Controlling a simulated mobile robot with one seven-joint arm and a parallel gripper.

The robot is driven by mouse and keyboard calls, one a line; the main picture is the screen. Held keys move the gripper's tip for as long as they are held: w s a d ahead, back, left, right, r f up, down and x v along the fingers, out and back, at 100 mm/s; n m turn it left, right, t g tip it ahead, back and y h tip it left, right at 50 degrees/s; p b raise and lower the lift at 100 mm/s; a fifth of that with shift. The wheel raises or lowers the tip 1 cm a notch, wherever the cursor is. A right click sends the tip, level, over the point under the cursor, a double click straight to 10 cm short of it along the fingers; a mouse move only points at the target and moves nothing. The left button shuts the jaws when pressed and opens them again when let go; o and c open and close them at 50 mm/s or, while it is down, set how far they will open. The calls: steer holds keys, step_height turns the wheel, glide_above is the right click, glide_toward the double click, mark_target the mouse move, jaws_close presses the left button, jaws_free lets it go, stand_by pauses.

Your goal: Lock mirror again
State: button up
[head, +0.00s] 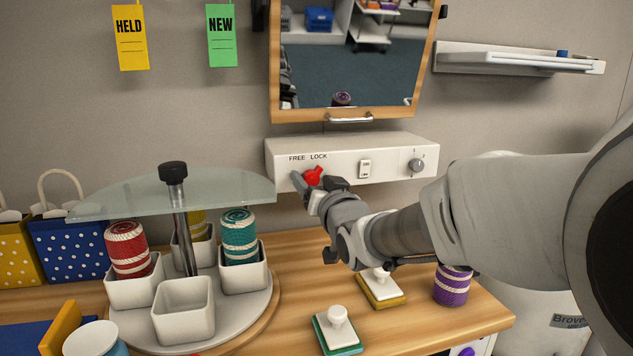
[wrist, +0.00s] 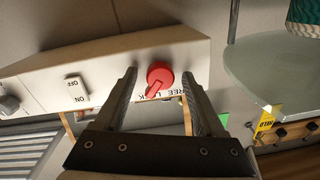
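The mirror (head: 345,70) hangs on the wall in a wooden frame with a small metal handle at its lower edge. Below it is a white panel (head: 385,158) marked FREE and LOCK, with a red knob (head: 313,175). My gripper (head: 315,184) is at this knob. In the wrist view the red knob (wrist: 159,75) sits between the two open fingers, with visible gaps on both sides. Its pointer appears to lean toward the LOCK side. Part of the lettering is covered by the pointer. The head view partly hides the knob behind my gripper.
The panel also has a switch (head: 365,169) and a grey dial (head: 416,165). A glass-topped carousel (head: 265,300) with cups and yarn-like rolls stands left of my arm. Stamp-like blocks (head: 338,330) and a purple roll (head: 452,286) are on the table below it.

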steer(key=shift+s, duration=0.1)
steer(key=b+v, duration=0.1)
steer(key=v, duration=1.6)
steer(key=shift+b, duration=0.3)
steer(key=shift+d, duration=0.15)
steer(key=s+d+f+m+g+h, duration=0.2)
steer(key=s+d+f+g+h, duration=0.35)
steer(key=d+f, duration=0.3)
steer(key=s+d+f+n+g, duration=0.1)
steer(key=s+f+g, duration=0.45)
steer(key=s, duration=0.55)
step_height(320, 180, up, 24)
steer(key=p, duration=2.4)
steer(key=shift+r+g, duration=0.15)
steer(key=shift+g, duration=0.25)
